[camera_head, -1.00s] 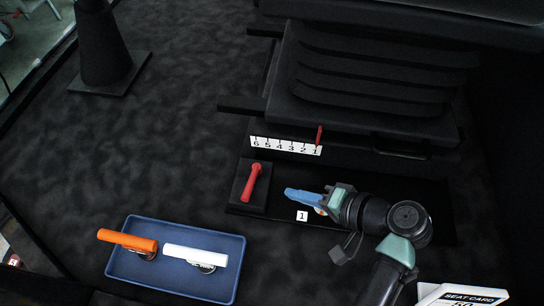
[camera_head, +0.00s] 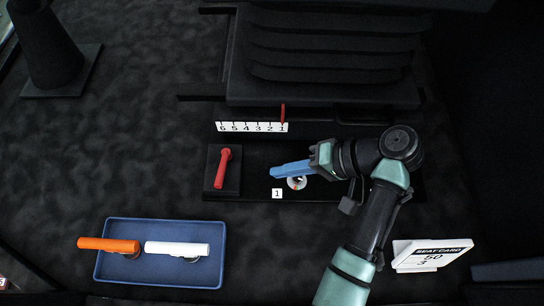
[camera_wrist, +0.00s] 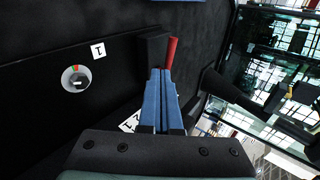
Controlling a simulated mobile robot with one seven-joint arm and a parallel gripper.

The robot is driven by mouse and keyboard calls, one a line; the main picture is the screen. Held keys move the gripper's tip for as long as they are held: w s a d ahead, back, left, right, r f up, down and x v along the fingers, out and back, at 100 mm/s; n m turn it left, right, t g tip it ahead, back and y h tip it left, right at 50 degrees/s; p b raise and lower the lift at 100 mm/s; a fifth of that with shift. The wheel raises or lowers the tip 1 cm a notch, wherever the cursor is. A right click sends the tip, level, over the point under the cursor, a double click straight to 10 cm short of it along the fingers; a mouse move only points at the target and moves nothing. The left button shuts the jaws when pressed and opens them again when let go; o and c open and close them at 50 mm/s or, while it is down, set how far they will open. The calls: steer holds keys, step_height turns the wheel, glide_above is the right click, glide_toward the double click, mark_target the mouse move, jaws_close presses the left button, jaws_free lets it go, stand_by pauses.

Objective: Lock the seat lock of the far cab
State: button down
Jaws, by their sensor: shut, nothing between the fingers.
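A red lever (camera_head: 222,168) stands tilted on a black block (camera_head: 211,185) left of my gripper in the head view. My gripper (camera_head: 273,170) has blue fingers, pressed together and empty, pointing left toward the lever with a gap between. In the wrist view the shut fingertips (camera_wrist: 160,72) lie in line with the red lever (camera_wrist: 171,52), and the black block (camera_wrist: 152,48) is beside it. A round dial (camera_head: 297,183) with a small red mark sits under the fingers, partly hidden. It also shows in the wrist view (camera_wrist: 76,79), near a label 1 (camera_wrist: 98,50).
The seat (camera_head: 330,60) with ribbed bellows rises behind. A scale (camera_head: 252,127) has a red pointer (camera_head: 283,112) at 1. A blue tray (camera_head: 160,282) holds orange (camera_head: 108,244) and white (camera_head: 177,249) handles. A seat card (camera_head: 432,252) stands right. A dark cone-like stand (camera_head: 48,50) is far left.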

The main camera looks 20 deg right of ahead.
mark_target(223, 169)
steer(key=b+x, duration=0.5)
steer(key=x, duration=0.4)
steer(key=shift+s+f, duration=0.1)
steer(key=shift+f, duration=0.05)
steer(key=shift+w+a+f, duration=0.1)
steer(key=shift+w+a, duration=0.2)
steer(key=shift+a, duration=0.25)
steer(key=shift+w+a+f, duration=0.1)
steer(key=shift+w+a, duration=0.15)
steer(key=shift+a, duration=0.3)
steer(key=shift+w+a+b, duration=0.25)
steer(key=shift+a+b, duration=0.05)
steer(key=shift+a, duration=0.3)
